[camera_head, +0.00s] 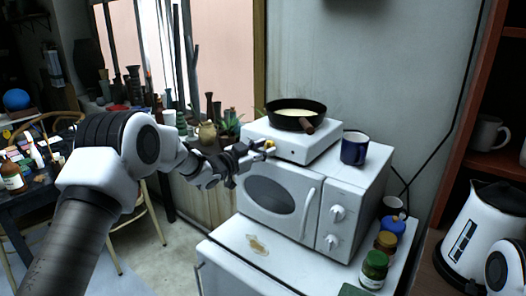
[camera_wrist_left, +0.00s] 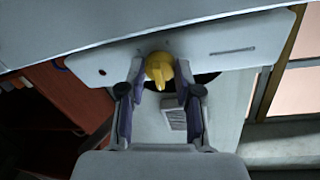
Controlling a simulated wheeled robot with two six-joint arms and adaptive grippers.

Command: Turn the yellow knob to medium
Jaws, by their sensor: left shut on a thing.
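The yellow knob (camera_head: 270,143) is on the front face of a small white stove (camera_head: 303,146), at its left end. In the left wrist view the knob (camera_wrist_left: 159,70) sits between the fingers of my left gripper (camera_wrist_left: 158,80), with its grip ridge pointing down in that picture. In the head view my left gripper (camera_head: 264,149) reaches in from the left and is shut on the knob, partly hiding it. Small marks show on the panel around the knob, too small to read. My right gripper is not in view.
A black pan (camera_head: 296,120) with pale contents stands on the stove. The stove stands on a white microwave (camera_head: 350,195), beside a blue mug (camera_head: 354,148). Several jars (camera_head: 374,268) stand at the right. A white kettle (camera_head: 485,235) is at far right. A cluttered table is at left.

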